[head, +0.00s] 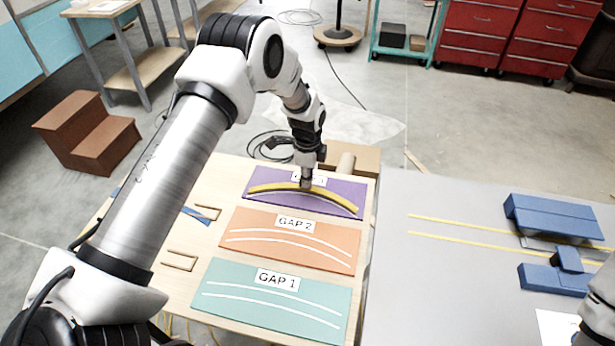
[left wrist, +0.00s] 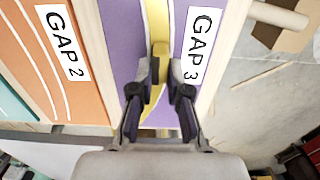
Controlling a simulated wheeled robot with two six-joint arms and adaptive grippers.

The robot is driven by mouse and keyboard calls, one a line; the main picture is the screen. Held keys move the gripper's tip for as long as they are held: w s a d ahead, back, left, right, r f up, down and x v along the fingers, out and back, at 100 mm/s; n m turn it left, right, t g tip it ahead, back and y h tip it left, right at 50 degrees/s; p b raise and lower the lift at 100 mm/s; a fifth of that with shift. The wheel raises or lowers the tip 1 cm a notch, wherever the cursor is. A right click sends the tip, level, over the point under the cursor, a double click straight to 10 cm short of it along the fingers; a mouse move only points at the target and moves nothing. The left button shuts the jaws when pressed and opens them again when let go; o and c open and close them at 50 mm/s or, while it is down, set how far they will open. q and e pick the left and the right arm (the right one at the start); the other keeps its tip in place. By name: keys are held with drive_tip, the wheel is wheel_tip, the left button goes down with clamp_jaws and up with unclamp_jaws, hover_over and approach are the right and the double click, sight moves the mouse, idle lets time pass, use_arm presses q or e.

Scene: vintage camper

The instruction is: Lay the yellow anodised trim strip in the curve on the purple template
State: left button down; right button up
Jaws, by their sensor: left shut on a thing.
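The yellow trim strip (head: 270,186) is bent in an arc over the purple template (head: 350,188), labelled GAP 3 in the left wrist view. A white curved line shows just below the strip; whether the strip touches the surface all along is unclear. My left gripper (head: 306,184) points down at the middle of the template and is shut on the strip. In the left wrist view the strip (left wrist: 157,20) runs between the fingers (left wrist: 160,80), with the purple template (left wrist: 120,45) on both sides. The gripper hides the strip's middle in the head view.
An orange GAP 2 template (head: 335,254) and a teal GAP 1 template (head: 225,295) lie nearer on the wooden table (head: 185,240). A grey table (head: 450,290) at right holds two straight yellow strips (head: 460,239) and blue blocks (head: 553,216). Part of my right arm shows at the right edge.

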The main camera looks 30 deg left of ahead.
use_arm(q)
drive_tip(key=shift+f, duration=0.4)
idle(0.3)
drive_tip(key=c, duration=1.1)
unclamp_jaws()
drive_tip(key=shift+o, duration=0.2)
